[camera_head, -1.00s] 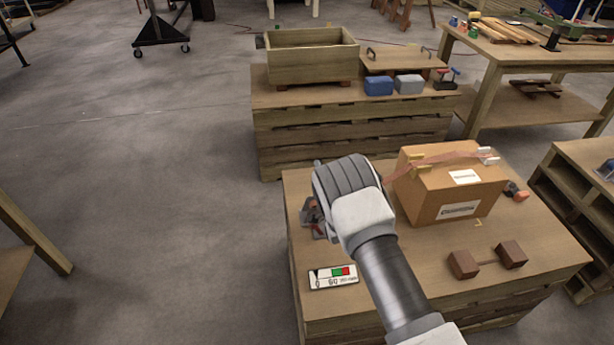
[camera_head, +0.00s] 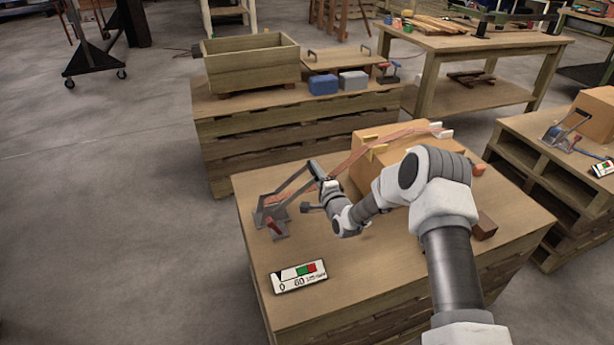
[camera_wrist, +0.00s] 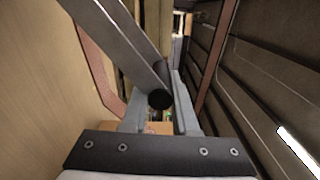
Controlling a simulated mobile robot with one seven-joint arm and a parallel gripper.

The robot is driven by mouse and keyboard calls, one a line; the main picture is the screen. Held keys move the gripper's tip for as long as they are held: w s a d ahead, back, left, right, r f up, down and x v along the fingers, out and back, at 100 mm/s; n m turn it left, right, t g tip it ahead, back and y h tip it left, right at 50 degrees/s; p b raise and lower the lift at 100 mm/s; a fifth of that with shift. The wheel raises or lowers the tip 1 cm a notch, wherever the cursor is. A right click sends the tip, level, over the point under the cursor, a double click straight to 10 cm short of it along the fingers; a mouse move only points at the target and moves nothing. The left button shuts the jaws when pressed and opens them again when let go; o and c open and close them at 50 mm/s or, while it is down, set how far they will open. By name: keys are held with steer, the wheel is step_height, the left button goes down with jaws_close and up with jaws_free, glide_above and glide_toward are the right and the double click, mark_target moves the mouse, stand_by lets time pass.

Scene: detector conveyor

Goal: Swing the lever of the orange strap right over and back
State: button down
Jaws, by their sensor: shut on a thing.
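The orange strap (camera_head: 375,148) runs over the cardboard box (camera_head: 362,172) and down its left side. Its grey metal ratchet (camera_head: 272,218) sits on the pallet table left of the box. The ratchet's lever (camera_head: 290,185) slants up and to the right from the base, its dark crossbar end at my gripper (camera_head: 320,186). In the wrist view the lever (camera_wrist: 118,45) comes in from the upper left, and its round black bar (camera_wrist: 160,99) sits between my fingers (camera_wrist: 160,112). My gripper is shut on that bar. My arm hides part of the box.
A gauge card (camera_head: 299,276) with green and red bands lies at the table's front left. A brown block (camera_head: 484,226) is partly hidden behind my arm. A wooden crate (camera_head: 252,62) stands on the pallet stack behind. Another strapped box (camera_head: 597,112) stands at right.

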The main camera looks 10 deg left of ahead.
steer(key=shift+w+d+f+m+b, duration=0.1)
steer(key=shift+d+f+m+b, duration=0.1)
steer(key=shift+f+m+b, duration=0.35)
steer(key=shift+w+d+f+m+b, duration=0.15)
steer(key=shift+f+m+b, duration=0.15)
steer(key=shift+f, duration=0.35)
steer(key=shift+s+a, duration=0.1)
steer(key=shift+s, duration=0.05)
steer(key=c, duration=0.8)
jaws_free()
steer(key=shift+o, duration=0.6)
steer(key=p+v, duration=0.4)
steer(key=v, duration=1.3)
steer(key=shift+d, duration=0.2)
steer(key=shift+r, duration=0.15)
